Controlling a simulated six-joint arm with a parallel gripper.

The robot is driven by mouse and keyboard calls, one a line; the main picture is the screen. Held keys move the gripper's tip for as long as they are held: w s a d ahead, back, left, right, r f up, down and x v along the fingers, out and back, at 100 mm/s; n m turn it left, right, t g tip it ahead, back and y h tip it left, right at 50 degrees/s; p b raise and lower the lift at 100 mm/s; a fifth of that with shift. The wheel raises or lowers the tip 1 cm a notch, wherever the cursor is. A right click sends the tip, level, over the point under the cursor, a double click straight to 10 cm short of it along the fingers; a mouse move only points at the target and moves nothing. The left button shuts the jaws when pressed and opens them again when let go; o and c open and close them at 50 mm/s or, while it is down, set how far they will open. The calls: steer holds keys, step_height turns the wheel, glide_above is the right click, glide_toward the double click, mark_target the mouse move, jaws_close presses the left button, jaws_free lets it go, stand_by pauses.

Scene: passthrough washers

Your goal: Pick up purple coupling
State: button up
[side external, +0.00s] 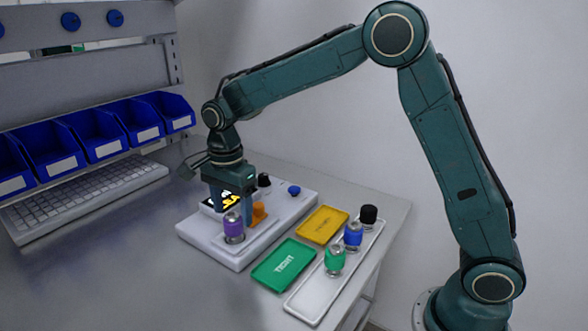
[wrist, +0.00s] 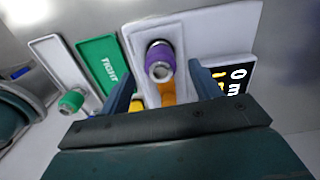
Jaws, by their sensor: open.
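The purple coupling (side external: 233,225) stands upright on the white device at its front left part. In the wrist view the purple coupling (wrist: 160,62) shows between and beyond the two fingers. My gripper (side external: 231,212) is open and empty, just behind and above the coupling in the side view. In the wrist view my gripper (wrist: 158,85) has one finger on each side of the coupling's line, with gaps on both sides. I cannot tell the exact height of the fingertips over the coupling.
The white device (side external: 205,250) bears a display, an orange part (side external: 258,213) and knobs. A green tray (side external: 284,264), a yellow tray (side external: 322,225) and a white tray (side external: 307,302) with green (side external: 334,260), blue (side external: 353,235) and black (side external: 369,215) couplings lie right. Blue bins (side external: 95,135) stand behind left.

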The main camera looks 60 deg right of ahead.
mark_target(232, 214)
steer(key=shift+f, duration=1.8)
steer(key=c, duration=1.1)
steer(key=shift+c, duration=0.2)
steer(key=shift+r, duration=0.15)
step_height(232, 214, up, 20)
